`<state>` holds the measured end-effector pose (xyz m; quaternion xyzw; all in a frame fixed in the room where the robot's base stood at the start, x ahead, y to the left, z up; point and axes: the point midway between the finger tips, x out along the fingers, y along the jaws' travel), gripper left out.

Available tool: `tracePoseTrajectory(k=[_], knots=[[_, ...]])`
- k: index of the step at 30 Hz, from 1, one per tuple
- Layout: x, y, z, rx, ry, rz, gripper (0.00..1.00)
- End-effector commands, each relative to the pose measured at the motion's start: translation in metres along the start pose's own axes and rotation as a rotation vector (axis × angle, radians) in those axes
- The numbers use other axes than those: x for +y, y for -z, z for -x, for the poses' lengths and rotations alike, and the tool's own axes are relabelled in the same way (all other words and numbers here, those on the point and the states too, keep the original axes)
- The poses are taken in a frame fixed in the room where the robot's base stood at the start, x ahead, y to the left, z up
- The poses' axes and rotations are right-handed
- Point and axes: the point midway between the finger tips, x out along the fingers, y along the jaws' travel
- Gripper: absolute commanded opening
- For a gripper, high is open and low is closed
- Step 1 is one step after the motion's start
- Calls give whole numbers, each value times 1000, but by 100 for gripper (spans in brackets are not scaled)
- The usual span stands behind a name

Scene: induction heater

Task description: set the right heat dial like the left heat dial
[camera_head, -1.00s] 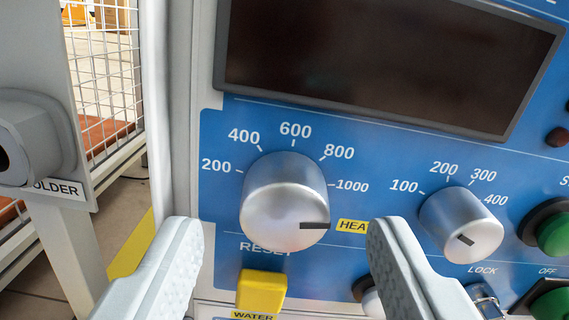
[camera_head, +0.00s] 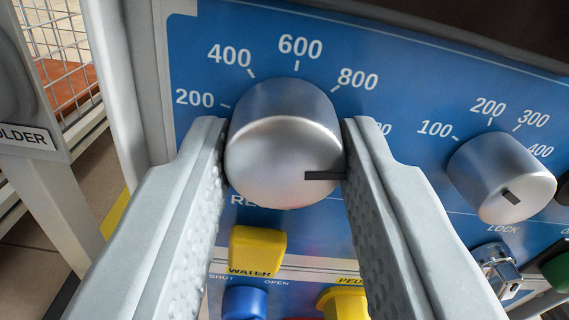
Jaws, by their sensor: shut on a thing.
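A large silver dial (camera_head: 280,150) stands on the blue panel in the middle of the view, with marks 200, 400, 600 and 800 around it. The 1000 mark is mostly hidden behind my right finger. Its black pointer line points right. My gripper (camera_head: 288,128) is shut on this dial, one finger on each side. A smaller silver dial (camera_head: 502,176) stands to the right, apart from my gripper, with marks 100 to 400.
A metal lock (camera_head: 496,268) and a green button (camera_head: 556,271) are at lower right. A wire mesh fence (camera_head: 57,55) stands at far left.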

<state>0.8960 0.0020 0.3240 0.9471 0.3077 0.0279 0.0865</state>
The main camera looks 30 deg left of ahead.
Motion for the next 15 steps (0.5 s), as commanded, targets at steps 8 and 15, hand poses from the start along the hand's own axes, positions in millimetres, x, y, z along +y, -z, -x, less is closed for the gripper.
tracePoseTrajectory(k=[8,15], knots=[[0,0,0,0,0,102,9],[0,0,0,0,1,284,9]])
